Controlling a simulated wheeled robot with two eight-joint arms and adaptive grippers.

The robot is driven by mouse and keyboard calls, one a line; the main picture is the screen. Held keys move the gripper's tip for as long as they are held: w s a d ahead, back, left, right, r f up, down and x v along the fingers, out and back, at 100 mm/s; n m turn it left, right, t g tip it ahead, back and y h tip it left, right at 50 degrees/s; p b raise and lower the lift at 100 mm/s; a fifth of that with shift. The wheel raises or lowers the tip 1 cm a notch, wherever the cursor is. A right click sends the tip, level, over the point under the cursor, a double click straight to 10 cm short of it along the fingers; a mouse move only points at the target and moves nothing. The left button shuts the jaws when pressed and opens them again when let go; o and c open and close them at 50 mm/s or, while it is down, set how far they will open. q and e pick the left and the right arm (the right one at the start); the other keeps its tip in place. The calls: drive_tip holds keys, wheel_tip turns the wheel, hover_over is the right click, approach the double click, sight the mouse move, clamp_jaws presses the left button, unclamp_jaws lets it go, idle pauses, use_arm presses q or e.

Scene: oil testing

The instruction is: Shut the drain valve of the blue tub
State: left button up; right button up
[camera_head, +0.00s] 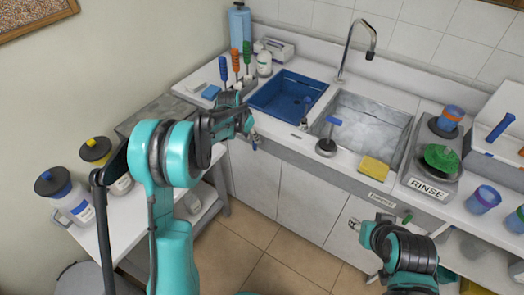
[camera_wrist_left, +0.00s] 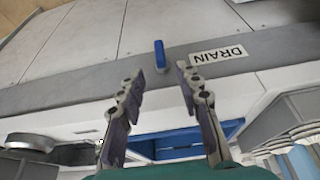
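The blue tub (camera_head: 290,92) is set in the counter at the back, left of the grey sink. A small blue valve handle (camera_wrist_left: 160,56) stands out from the grey front strip, beside a white DRAIN label (camera_wrist_left: 218,55), in the left wrist view. It lies just beyond the gap between my left fingertips, not gripped. My left gripper (camera_wrist_left: 160,78) is open and empty; in the head view it (camera_head: 250,132) is at the counter front below the tub. My right gripper (camera_head: 362,226) is low at the right, apart from the counter; its finger opening is unclear.
Brushes (camera_head: 235,62) stand left of the tub. A RINSE tray (camera_head: 428,188) with a green item is at right. Jars (camera_head: 65,195) stand on the left table. The floor in front is clear.

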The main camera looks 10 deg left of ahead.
sight(255, 145)
use_arm(q)
drive_tip(key=b+x, duration=0.2)
drive_tip(key=x, duration=0.6)
drive_tip(key=shift+b, duration=0.4)
clamp_jaws()
